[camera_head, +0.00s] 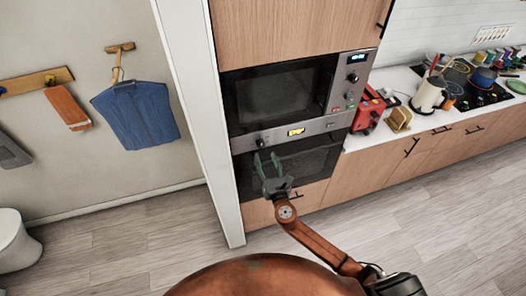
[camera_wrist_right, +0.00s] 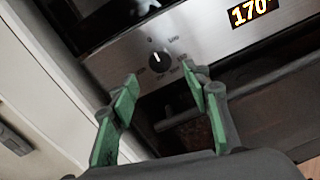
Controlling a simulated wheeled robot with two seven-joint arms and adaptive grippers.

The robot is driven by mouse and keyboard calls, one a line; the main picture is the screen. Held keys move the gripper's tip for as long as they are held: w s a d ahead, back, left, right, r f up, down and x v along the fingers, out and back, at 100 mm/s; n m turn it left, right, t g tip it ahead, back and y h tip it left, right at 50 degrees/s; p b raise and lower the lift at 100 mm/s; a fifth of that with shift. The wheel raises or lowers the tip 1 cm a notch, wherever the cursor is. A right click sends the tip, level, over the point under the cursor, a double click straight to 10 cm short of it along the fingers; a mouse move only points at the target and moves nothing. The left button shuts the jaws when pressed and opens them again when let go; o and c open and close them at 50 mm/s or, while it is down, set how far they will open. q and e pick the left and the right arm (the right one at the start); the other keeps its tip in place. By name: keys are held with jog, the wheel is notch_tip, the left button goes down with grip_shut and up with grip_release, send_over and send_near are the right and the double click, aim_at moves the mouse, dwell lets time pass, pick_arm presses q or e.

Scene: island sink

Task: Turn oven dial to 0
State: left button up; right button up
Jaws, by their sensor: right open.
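The oven dial (camera_wrist_right: 158,60) is a round black knob with a white pointer mark on the steel control strip, with small markings around it. In the head view the dial (camera_head: 261,143) sits left of the lit display. The oven display (camera_wrist_right: 251,11) reads 170 in orange; it also shows in the head view (camera_head: 296,132). My right gripper (camera_wrist_right: 158,84) is open, its green-padded fingers apart and pointing toward the dial, with nothing between them. In the head view the right gripper (camera_head: 267,162) is in front of the oven, just below the dial. My left gripper is out of view.
A microwave (camera_head: 275,93) is built in above the oven door (camera_head: 312,163). A white wall edge (camera_head: 190,100) stands close on the left. A red toaster (camera_head: 368,112) and a kettle (camera_head: 428,95) stand on the counter at right. The floor in front is clear.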

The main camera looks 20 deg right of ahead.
jog(key=s, duration=0.6)
dwell(0.3)
jog(key=s+d+f+m+g+h+b, duration=0.1)
jog(key=s+d+f+m+g+b, duration=0.2)
jog(key=f, duration=1)
jog(key=s+d+f+m+g+b, duration=0.15)
jog(key=d+f+m, duration=0.35)
jog(key=f, duration=0.7)
jog(key=s+d+f+m+g+h+b, duration=0.1)
jog(key=s+d+f+m+g+b, duration=0.2)
jog(key=f, duration=1)
jog(key=s+d+f+m+g+b, duration=0.15)
jog(key=s+f+m, duration=0.25)
jog(key=s+f, duration=0.5)
jog(key=s+d+f+m+g+b, duration=0.1)
jog(key=s+d+f+m+g, duration=0.25)
jog(key=s+f, duration=0.45)
jog(key=s+f+m+g+b, duration=0.1)
jog(key=s+f+m, duration=0.3)
jog(key=s, duration=0.5)
jog(key=s+a+f+m+g+y+b, duration=0.1)
jog(key=s+f+m+g+b, duration=0.1)
jog(key=s+f+m, duration=0.3)
jog(key=s+f+m+g+b, duration=0.1)
jog(key=s+f+m, duration=0.3)
jog(key=s+f, duration=0.7)
jog(key=s, duration=0.4)
jog(key=shift+s+a+f+m+y+b, duration=0.2)
jog(key=shift+a+m+y+b, duration=0.15)
jog(key=shift+a+y+b, duration=0.05)
